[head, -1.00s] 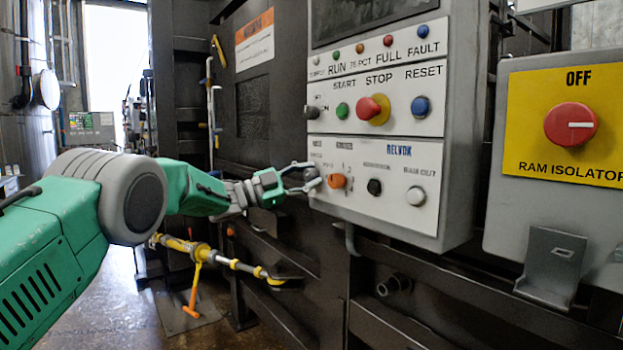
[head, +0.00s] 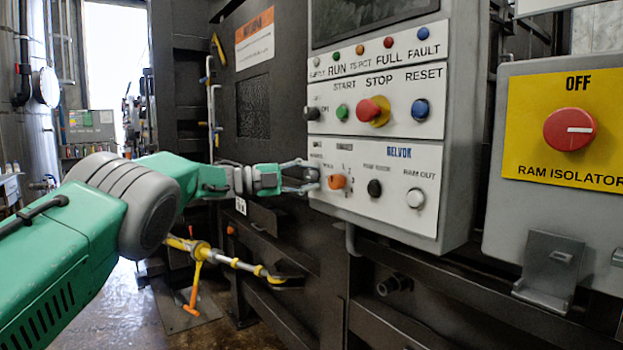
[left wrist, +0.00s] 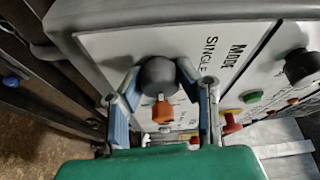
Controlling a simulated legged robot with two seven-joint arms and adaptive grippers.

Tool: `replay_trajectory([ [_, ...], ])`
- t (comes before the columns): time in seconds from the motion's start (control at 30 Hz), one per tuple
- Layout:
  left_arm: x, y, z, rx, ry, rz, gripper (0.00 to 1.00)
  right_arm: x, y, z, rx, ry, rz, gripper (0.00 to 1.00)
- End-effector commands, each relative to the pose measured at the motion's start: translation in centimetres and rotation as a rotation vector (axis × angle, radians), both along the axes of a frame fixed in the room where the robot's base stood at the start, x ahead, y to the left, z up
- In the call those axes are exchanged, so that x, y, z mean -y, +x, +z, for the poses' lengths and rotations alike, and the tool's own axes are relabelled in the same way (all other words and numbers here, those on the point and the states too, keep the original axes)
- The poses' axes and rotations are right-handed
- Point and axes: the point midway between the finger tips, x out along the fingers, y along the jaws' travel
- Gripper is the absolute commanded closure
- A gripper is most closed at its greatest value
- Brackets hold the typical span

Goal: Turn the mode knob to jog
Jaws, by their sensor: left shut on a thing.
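The control panel (head: 345,208) is a pale box with a white face. My left gripper (head: 308,177) is at the left edge of its lower row, and its fingers hide the mode knob in the head view. In the left wrist view, the dark round mode knob (left wrist: 158,76) sits between the two fingers of the left gripper (left wrist: 160,72), which is shut on it. The labels MODE and SINGLE are printed beside it. I cannot clearly tell where the knob points. My right gripper is not in view.
An orange knob (head: 337,181) is just right of the fingers, with a black button (head: 374,188) and a white button (head: 415,197) beyond. Above are a red stop button (head: 372,109) and a black selector (head: 311,113). A red isolator knob (head: 569,129) is at far right.

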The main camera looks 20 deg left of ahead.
Motion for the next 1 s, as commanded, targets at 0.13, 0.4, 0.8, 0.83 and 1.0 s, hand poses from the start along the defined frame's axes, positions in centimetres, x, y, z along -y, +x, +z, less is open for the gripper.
replay_trajectory([
  [0.13,0.0,-0.1,-1.0,-0.009,0.014,-0.005,1.0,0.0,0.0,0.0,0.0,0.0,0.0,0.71],
  [0.4,0.0,-0.1,-1.0,-0.01,0.013,-0.005,1.0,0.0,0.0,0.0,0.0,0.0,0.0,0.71],
  [0.8,-0.1,0.0,-0.4,-0.002,0.01,-0.001,0.51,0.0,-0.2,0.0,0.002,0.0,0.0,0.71],
  [0.83,-0.2,-0.1,-0.4,-0.002,0.01,-0.001,0.51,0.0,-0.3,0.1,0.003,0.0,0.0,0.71],
  [1.0,-2.1,-1.1,-0.4,-0.002,0.008,0.002,0.51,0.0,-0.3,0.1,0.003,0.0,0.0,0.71],
])
